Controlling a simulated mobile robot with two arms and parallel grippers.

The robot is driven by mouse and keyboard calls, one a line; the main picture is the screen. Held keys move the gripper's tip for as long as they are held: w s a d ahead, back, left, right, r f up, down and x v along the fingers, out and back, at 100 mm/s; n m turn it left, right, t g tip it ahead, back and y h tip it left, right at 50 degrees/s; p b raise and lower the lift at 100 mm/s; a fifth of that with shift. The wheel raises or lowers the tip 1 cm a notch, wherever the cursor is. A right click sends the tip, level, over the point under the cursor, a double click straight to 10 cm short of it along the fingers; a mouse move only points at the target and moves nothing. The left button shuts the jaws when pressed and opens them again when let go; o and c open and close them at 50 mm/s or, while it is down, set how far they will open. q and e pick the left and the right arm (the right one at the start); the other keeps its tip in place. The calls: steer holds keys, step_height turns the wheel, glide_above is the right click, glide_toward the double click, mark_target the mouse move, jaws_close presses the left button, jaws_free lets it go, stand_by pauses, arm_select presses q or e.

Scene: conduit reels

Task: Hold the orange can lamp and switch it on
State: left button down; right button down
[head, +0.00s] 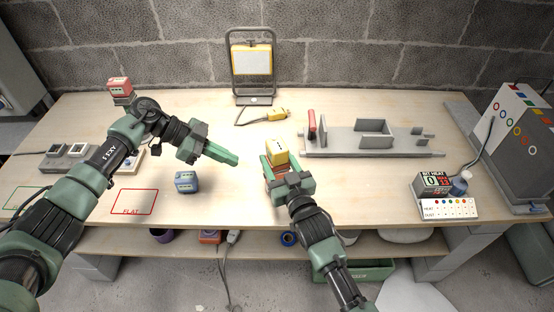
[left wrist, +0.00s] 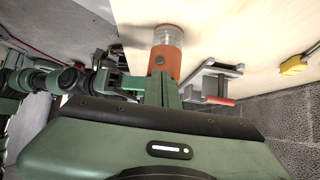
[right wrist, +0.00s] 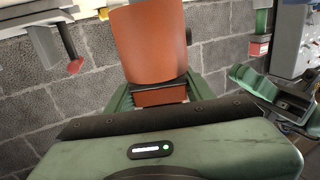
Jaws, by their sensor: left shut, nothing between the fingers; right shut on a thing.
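The orange can lamp (left wrist: 164,64) shows in the left wrist view, with a clear ribbed section and a small dark button on its side. My right gripper (right wrist: 160,92) is shut around the lamp's orange body (right wrist: 150,42), as the right wrist view shows. I cannot tell whether the lamp is lit.
A blue block (head: 186,182) stands front left, near the red FLAT outline (head: 134,202). A grey fixture (head: 345,142) lies right of centre. A work light (head: 252,60) stands at the back.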

arm_select(q)
steer(key=shift+d, duration=0.1)
stand_by(0.3)
steer(key=d+f+t+h, duration=0.3)
steer(key=d+t, duration=0.2)
steer(key=t, duration=0.2)
steer(key=s+a+f+n+t+y, duration=0.1)
steer(key=s+a+n+t+y, duration=0.1)
steer(key=s+a+f+n+t+y, duration=0.1)
steer(key=s+a+n+t+y, duration=0.1)
steer(key=a+t, duration=0.1)
steer(key=s+a+f+n+t+y, duration=0.1)
steer(key=a+f+n+t+y, duration=0.1)
steer(key=t, duration=0.1)
steer(key=shift+s+a+y, duration=0.2)
steer(key=shift+s+y, duration=0.2)
steer(key=shift+w+d+f, duration=0.1)
steer(key=shift+w+d, duration=0.4)
steer(key=shift+d, duration=0.8)
steer(key=shift+w+d+r, duration=0.1)
steer(key=shift+w+d, duration=0.45)
steer(key=shift+d, duration=0.8)
steer(key=shift+w+d+f, duration=0.1)
steer(key=shift+w+d, duration=0.4)
steer(key=shift+d, duration=0.8)
steer(key=shift+d, duration=0.1)
